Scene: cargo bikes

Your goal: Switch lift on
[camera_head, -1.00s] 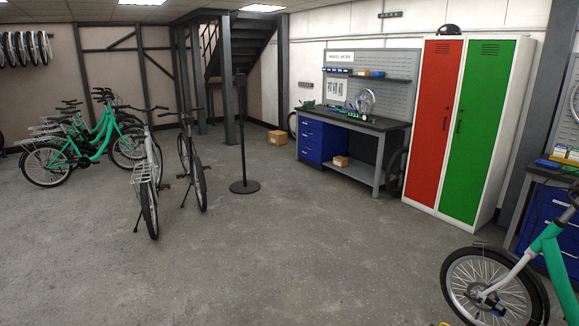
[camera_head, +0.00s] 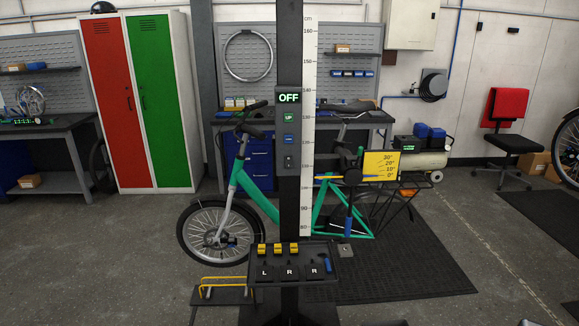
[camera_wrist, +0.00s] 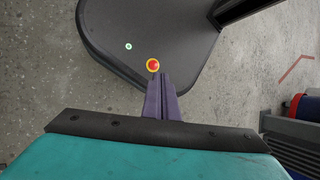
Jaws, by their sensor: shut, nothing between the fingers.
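The lift is a dark post (camera_head: 290,45) in the middle of the head view, with a white cm scale (camera_head: 308,60) on its right side. A grey control box (camera_head: 280,152) on the post has a display (camera_head: 288,98) reading OFF. Below the display are a green UP button (camera_head: 288,117), a blue button (camera_head: 288,139) and a small dark switch (camera_head: 288,161); its position is too small to tell. My gripper (camera_wrist: 162,78) shows only in the wrist view, with its purple fingers together and empty. It is apart from the lift controls.
A green bike (camera_head: 262,203) stands behind the post on a dark mat (camera_head: 430,265). A tray (camera_head: 265,262) with yellow clips and L, R, R labels sticks out from the post. A yellow angle sign (camera_head: 380,165) is at right. Open floor (camera_head: 120,250) lies at left.

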